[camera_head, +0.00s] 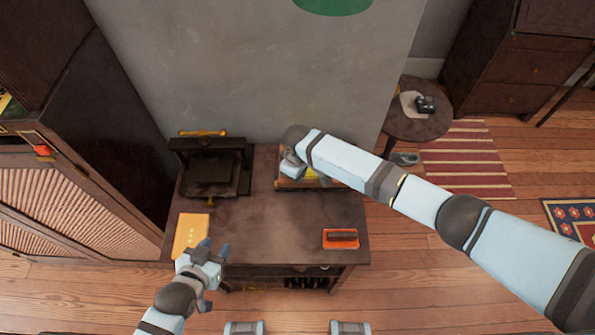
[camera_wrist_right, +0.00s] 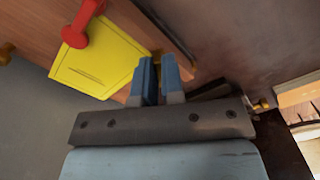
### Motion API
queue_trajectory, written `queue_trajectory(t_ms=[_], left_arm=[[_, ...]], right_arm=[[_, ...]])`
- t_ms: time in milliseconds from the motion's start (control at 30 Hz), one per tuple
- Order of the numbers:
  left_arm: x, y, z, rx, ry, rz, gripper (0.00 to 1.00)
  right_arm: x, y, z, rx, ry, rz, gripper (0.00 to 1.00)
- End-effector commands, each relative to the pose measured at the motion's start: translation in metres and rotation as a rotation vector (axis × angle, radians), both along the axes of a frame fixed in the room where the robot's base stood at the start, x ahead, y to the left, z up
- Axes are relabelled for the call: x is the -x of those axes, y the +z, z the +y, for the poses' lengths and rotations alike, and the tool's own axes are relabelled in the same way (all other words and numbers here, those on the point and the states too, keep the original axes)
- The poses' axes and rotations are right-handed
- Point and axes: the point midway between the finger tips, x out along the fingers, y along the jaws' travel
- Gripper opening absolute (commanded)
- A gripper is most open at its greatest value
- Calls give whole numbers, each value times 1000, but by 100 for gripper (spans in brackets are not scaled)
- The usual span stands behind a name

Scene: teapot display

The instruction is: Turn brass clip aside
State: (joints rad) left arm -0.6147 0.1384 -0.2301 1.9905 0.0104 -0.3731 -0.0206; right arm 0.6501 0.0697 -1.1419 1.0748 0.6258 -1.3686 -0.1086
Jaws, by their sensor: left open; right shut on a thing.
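My right gripper (camera_head: 287,168) is at the back of the table, over a wooden board. In the right wrist view its blue fingers (camera_wrist_right: 158,62) are close together at the edge of the wooden board (camera_wrist_right: 125,22). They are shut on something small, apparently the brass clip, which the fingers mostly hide. A yellow panel (camera_wrist_right: 100,65) lies on the board, with a red piece (camera_wrist_right: 82,25) over its upper part. My left gripper (camera_head: 214,249) is open and empty near the table's front left, beside a yellow-orange booklet (camera_head: 191,232).
A dark press with a brass handle (camera_head: 203,133) stands at the table's back left. An orange block with a dark top (camera_head: 341,239) lies at the front right. The table's middle (camera_head: 265,225) is clear. A grey wall is behind, a round side table (camera_head: 420,125) at right.

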Motion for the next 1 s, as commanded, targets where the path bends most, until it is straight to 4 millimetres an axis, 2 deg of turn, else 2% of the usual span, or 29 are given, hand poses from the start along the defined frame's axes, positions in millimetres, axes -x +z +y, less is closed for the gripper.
queue_trajectory(t_ms=[500, 1000], left_arm=[[1, 5, 2, -2, 4, 1, 43], [1, 7, 0, 1, 3, 0, 43]], right_arm=[[0, 0, 0, -1, 428, 1, 0], [0, 0, 0, 0, 580, 0, 0]])
